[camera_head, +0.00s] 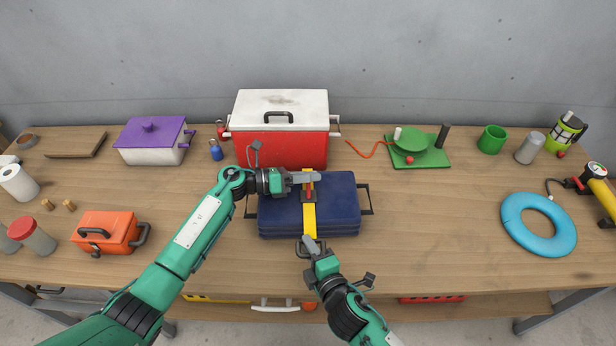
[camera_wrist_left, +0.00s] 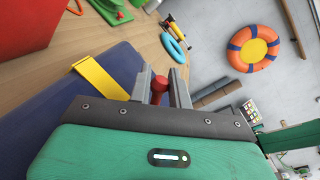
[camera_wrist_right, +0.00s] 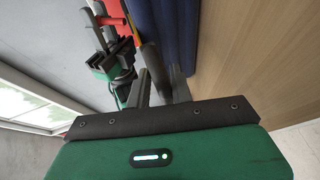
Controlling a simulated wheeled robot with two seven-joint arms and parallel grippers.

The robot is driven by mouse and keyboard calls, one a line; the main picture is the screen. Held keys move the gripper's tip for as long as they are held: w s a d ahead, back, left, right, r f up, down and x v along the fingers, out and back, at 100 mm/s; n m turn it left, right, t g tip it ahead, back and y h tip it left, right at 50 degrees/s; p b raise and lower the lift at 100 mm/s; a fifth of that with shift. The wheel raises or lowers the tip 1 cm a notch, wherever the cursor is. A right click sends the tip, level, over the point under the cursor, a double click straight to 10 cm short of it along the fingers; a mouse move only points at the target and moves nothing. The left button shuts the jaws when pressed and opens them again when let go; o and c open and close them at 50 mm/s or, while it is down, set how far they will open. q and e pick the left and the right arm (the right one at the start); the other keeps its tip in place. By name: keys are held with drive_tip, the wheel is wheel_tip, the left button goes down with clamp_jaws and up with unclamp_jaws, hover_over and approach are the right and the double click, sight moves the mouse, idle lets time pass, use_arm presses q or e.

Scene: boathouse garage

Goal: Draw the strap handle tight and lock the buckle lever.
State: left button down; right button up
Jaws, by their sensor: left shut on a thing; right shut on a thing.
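A dark blue folded pad (camera_head: 342,205) lies on the bench with a yellow strap (camera_head: 309,222) running front to back over it. A dark buckle with a red lever (camera_head: 309,188) sits on the strap on top of the pad. My left gripper (camera_head: 306,178) is shut on the red lever, whose knob (camera_wrist_left: 159,84) shows between the fingers in the left wrist view. My right gripper (camera_head: 308,244) is at the strap's front end, before the pad, shut on the strap handle.
A red cooler (camera_head: 282,150) with a white lid stands right behind the pad. An orange case (camera_head: 106,232) and a purple-lidded pot (camera_head: 150,140) are at left. A green stand (camera_head: 420,150) and blue ring (camera_head: 538,224) are at right.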

use_arm(q)
drive_tip(key=shift+f, duration=0.25)
idle(0.3)
drive_tip(key=c, duration=1.3)
unclamp_jaws()
drive_tip(key=shift+c, duration=0.2)
drive_tip(key=shift+r, duration=0.1)
drive_tip(key=shift+a, duration=0.1)
drive_tip(key=v, duration=1.1)
drive_tip(key=shift+s+a+r, duration=0.1)
drive_tip(key=shift+a+r, duration=0.05)
drive_tip(key=shift+a, duration=0.25)
